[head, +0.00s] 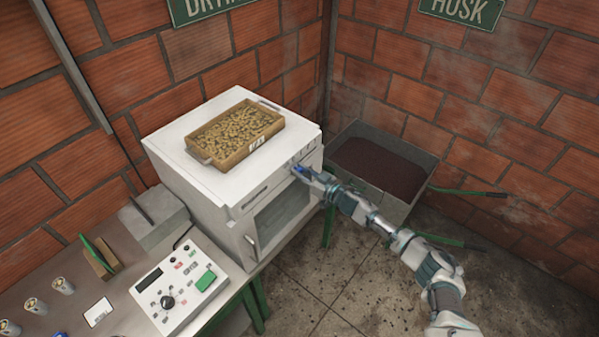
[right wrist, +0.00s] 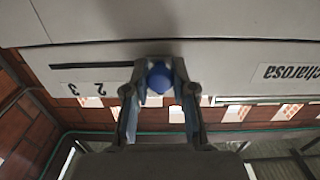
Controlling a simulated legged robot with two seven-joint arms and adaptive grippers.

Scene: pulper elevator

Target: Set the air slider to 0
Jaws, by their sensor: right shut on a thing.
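The white machine (head: 230,180) stands on the table, with the air slider on its front near the upper right corner. The slider's blue knob (right wrist: 158,80) sits between the fingers of my right gripper (right wrist: 160,92), which is shut on it. In the head view my right gripper (head: 306,173) reaches the machine front from the right. In the right wrist view the dark slider slot (right wrist: 90,66) runs left from the knob, with an upside-down 2 and 3 beside it. The rest of the scale is hidden behind the gripper. My left gripper is not in view.
A wooden tray (head: 205,158) of beans lies on top of the machine. A metal bin (head: 352,130) of dark husk stands behind my right arm. A control box (head: 158,285) with a green button sits on the table at front left. The floor at right is mostly clear.

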